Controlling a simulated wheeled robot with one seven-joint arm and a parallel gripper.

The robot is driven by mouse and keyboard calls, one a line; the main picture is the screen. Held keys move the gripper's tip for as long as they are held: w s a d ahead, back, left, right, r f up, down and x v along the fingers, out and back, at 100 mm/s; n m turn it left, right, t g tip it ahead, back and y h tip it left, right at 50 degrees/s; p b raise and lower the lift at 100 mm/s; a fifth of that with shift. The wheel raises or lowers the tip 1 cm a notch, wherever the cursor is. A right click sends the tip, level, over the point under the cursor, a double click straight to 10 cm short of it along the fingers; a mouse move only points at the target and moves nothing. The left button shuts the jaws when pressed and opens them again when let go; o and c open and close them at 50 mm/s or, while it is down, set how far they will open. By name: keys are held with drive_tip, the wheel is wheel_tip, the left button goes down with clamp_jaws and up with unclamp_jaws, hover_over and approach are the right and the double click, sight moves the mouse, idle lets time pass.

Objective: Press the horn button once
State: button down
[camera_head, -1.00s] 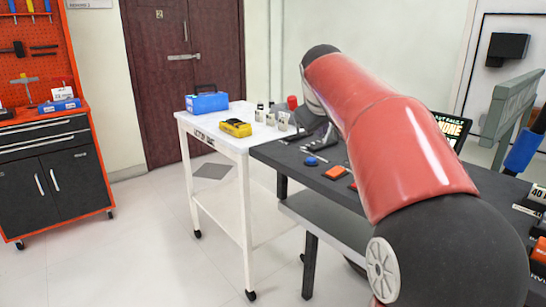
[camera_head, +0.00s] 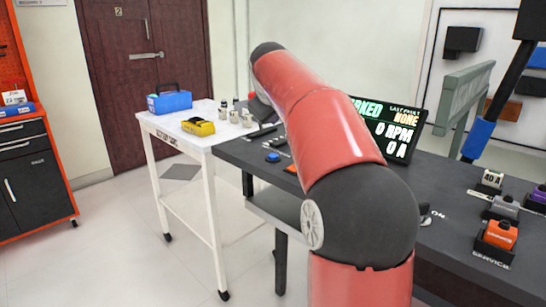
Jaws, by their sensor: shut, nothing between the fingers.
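A blue round button (camera_head: 272,157) sits on the near left part of the dark bench (camera_head: 232,151). An orange piece (camera_head: 291,169) lies just right of it, partly covered by my arm. I cannot read a label that tells which control is the horn button. My red and black arm rises in front of the bench and bends down on its far side. My gripper is hidden behind the arm, so its place relative to the buttons does not show.
A white cart (camera_head: 170,125) at the bench's left bears a blue toolbox (camera_head: 170,102), a yellow device (camera_head: 198,127) and small cylinders. A display (camera_head: 393,128) stands behind my arm. Orange (camera_head: 500,234) and purple blocks stand at right. Floor at left is clear.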

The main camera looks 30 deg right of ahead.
drive_tip(key=b, duration=0.5)
hover_over(273, 157)
wheel_tip(273, 157, down, 6)
drive_tip(key=shift+d+r, duration=0.1)
drive_tip(key=shift+r, duration=0.1)
drive_tip(key=shift+f+b, duration=0.6)
drive_tip(key=shift+f, duration=0.25)
drive_tip(key=shift+f, duration=0.15)
idle(0.6)
drive_tip(key=shift+f, duration=0.3)
drive_tip(key=shift+f+b, duration=0.4)
drive_tip(key=shift+b, duration=0.1)
idle(0.7)
drive_tip(key=shift+r, duration=0.15)
drive_tip(key=shift+r+p, duration=0.7)
drive_tip(key=shift+p, duration=0.15)
drive_tip(key=shift+r, duration=0.1)
